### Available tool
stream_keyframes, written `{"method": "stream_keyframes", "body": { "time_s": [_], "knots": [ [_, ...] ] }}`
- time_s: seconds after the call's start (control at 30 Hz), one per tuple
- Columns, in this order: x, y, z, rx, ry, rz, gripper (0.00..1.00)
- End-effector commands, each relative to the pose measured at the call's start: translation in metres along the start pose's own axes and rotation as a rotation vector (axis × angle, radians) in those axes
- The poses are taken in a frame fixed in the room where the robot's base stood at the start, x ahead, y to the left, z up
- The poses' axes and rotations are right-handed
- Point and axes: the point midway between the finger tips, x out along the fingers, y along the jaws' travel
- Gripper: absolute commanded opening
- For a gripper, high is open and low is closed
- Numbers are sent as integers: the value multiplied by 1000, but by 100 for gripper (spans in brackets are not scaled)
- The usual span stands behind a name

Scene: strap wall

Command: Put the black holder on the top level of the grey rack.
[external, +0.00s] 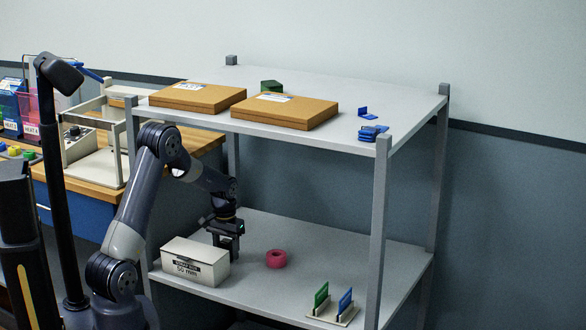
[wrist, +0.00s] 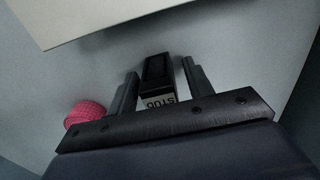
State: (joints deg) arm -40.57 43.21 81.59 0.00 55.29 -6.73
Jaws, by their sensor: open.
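The black holder (wrist: 156,70) shows in the wrist view as a small dark block with a white label on its near end. It lies between the two fingers of my gripper (wrist: 160,84), which is open, with a finger on either side. In the external view my gripper (external: 228,254) points down at the lower shelf, just behind the white box; the holder is hard to make out there against the dark fingers. The grey rack's top level (external: 350,88) is high above my gripper.
The lower shelf also holds a white box (external: 193,268), a pink ring (external: 276,259) and a stand with green and blue cards (external: 333,312). The top level carries two cardboard boxes (external: 196,98) (external: 292,111), a green block (external: 271,86) and blue pieces (external: 372,132). Its back right is clear.

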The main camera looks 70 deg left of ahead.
Motion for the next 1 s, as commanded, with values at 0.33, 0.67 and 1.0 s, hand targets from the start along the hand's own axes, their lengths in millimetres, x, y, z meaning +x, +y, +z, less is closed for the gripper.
{"method": "stream_keyframes", "body": {
  "time_s": [0.33, 0.67, 1.0],
  "knots": [
    [-74, 4, -7, 0, 5, 1, 49],
    [-99, 5, -7, 0, 2, 0, 53],
    [-98, 5, -7, 0, 1, 0, 53]
  ]
}}
